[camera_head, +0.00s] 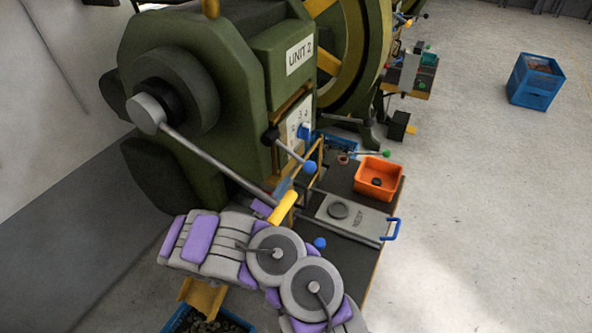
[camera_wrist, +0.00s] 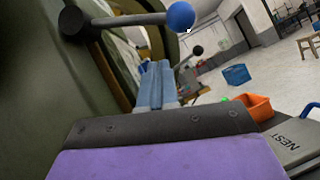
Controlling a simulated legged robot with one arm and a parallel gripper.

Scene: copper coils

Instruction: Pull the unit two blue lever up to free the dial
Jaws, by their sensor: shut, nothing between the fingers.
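The unit two blue lever is a grey rod from a black hub, with a blue ball (camera_head: 310,167) at its end, on the green machine labelled UNIT 2. The rod slopes down to the right in the head view. The ball also shows at the top of the wrist view (camera_wrist: 181,17). My gripper (camera_wrist: 155,78) is shut and empty, its blue-grey fingers below and left of the ball, apart from it in the picture. In the head view its fingers (camera_head: 284,186) are partly hidden behind a yellow handle. A pale numbered panel with a blue knob (camera_head: 304,130), perhaps the dial, is above the lever.
A long grey bar with a yellow handle (camera_head: 283,207) crosses near my gripper. An orange bin (camera_head: 378,178) and a plate marked NEST (camera_head: 350,216) with a blue handle sit on the dark bench. A blue crate (camera_head: 535,81) stands on open floor.

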